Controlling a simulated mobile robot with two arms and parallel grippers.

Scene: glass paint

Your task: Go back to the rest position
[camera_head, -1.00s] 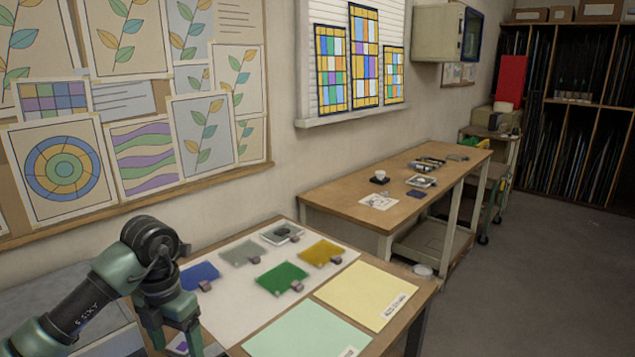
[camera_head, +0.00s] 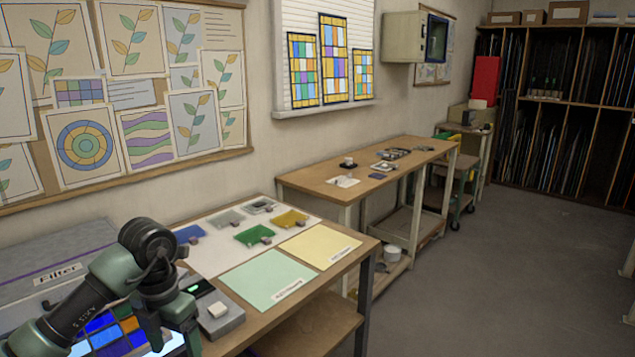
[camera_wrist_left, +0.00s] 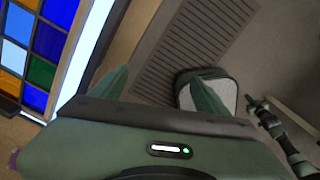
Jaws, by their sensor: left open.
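My left gripper (camera_head: 165,325) hangs at the lower left of the head view, in front of the lit panel of coloured glass squares (camera_head: 103,328). In the left wrist view its two green fingers (camera_wrist_left: 160,95) stand wide apart with nothing between them. Below them lies the floor, with a ribbed mat (camera_wrist_left: 190,45). The lit panel (camera_wrist_left: 47,40) is at the left edge of that view. A jointed green and black arm, likely my right one, shows at the right of the wrist view; its jaws are too small to read.
Beside the gripper stands a grey box with a white button (camera_head: 218,312). Blue, green and amber glass pieces (camera_head: 254,236) lie on a white sheet, behind green (camera_head: 268,280) and yellow (camera_head: 320,246) sheets. A second workbench (camera_head: 400,157) stands beyond. Floor on the right is clear.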

